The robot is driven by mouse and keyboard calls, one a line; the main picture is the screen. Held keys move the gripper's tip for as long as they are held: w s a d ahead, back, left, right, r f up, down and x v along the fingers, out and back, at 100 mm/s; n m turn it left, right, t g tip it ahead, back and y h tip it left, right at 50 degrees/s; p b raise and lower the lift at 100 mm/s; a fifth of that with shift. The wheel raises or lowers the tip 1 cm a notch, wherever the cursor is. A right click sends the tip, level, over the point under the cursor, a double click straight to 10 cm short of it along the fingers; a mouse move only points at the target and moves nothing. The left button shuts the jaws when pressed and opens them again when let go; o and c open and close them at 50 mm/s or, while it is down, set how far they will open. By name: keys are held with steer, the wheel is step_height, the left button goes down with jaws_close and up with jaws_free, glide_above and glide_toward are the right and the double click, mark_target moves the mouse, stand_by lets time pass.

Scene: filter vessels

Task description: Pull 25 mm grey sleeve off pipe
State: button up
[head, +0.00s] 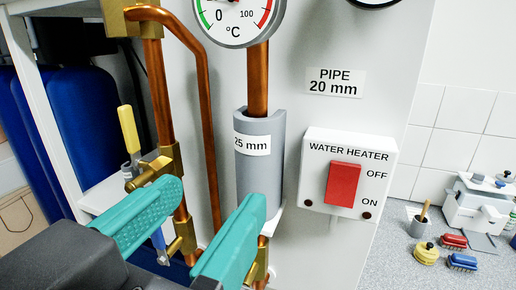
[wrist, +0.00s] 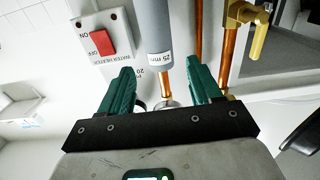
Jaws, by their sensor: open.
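The grey sleeve (head: 260,185), labelled "25 mm", sits around the vertical copper pipe (head: 257,80) below a dial gauge. A long opening or groove shows at its top. It also shows in the wrist view (wrist: 157,22), upside down, with bare pipe (wrist: 165,85) beyond its labelled end. My gripper (head: 213,198) has two teal fingers, open and empty. In the head view the right finger covers part of the sleeve's lower end, and the left finger is left of it. In the wrist view the sleeve lies in line with the gap (wrist: 161,72); contact cannot be told.
A water heater switch box (head: 348,172) with a red rocker is just right of the sleeve. Copper pipes (head: 160,95) with brass valves and a yellow handle (head: 129,130) stand left. A gauge (head: 238,15) is above. A counter with brushes (head: 453,241) is at right.

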mark_target(249, 146)
steer(key=p+x, duration=0.1)
steer(key=x, duration=0.2)
steer(key=p+x, duration=0.1)
steer(key=x, duration=0.3)
steer(key=r+p+x, duration=0.1)
steer(key=x, duration=0.2)
steer(key=shift+w+d+r, duration=0.1)
steer(key=shift+w+d, duration=0.2)
steer(key=shift+w, duration=0.05)
steer(key=shift+c, duration=0.5)
steer(key=c, duration=0.6)
steer(key=shift+r, duration=0.1)
steer(key=shift+v, duration=1)
steer(key=shift+s+a, duration=0.15)
steer(key=shift+s, duration=0.2)
steer(key=shift+b+v, duration=0.5)
steer(key=shift+v, duration=1.2)
